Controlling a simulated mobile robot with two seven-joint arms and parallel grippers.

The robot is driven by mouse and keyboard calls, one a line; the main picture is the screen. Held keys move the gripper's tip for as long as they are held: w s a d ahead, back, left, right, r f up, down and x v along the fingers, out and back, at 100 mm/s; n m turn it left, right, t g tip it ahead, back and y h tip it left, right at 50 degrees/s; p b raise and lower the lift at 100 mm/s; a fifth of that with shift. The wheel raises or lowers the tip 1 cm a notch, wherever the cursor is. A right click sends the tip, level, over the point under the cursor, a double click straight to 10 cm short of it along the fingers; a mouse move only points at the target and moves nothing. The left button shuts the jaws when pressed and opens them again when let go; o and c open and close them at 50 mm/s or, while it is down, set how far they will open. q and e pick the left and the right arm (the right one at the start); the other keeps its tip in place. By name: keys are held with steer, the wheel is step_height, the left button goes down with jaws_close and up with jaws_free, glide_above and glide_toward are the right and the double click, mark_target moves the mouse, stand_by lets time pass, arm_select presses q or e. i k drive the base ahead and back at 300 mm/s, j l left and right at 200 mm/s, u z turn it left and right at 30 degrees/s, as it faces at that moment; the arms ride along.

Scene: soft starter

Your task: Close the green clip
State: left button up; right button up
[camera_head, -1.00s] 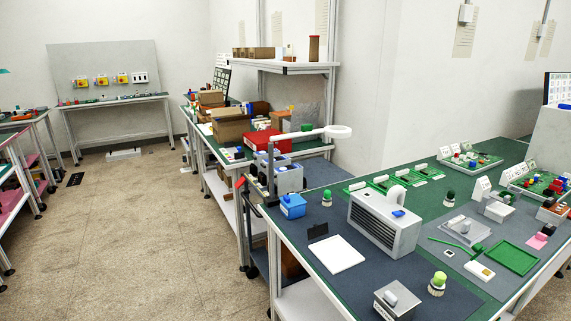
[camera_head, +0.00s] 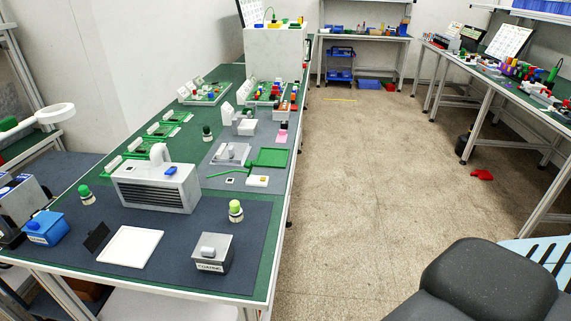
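On the bench's grey mat lies a flat green rectangular piece (camera_head: 268,157). A thin green strip (camera_head: 230,172) runs left from near it, beside a small grey fixture (camera_head: 232,153). I cannot tell for sure which green part is the clip, or whether it is open or shut. Several green frames (camera_head: 160,130) stand along the bench's left side. Neither of my grippers is in view.
A grey vented box (camera_head: 155,186), white plate (camera_head: 130,246), small grey metal box (camera_head: 213,253) and green-capped bottles (camera_head: 236,210) occupy the near bench. A white cabinet (camera_head: 275,52) stands at its far end. The floor (camera_head: 340,190) right of the bench is largely clear.

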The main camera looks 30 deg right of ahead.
mark_target(249, 164)
steer(key=i+j+z, duration=0.2)
steer(key=z, duration=0.25)
steer(key=i+j+z, duration=0.15)
steer(key=j+z, duration=0.3)
steer(key=i+j+z, duration=0.1)
steer(key=j+z, duration=0.3)
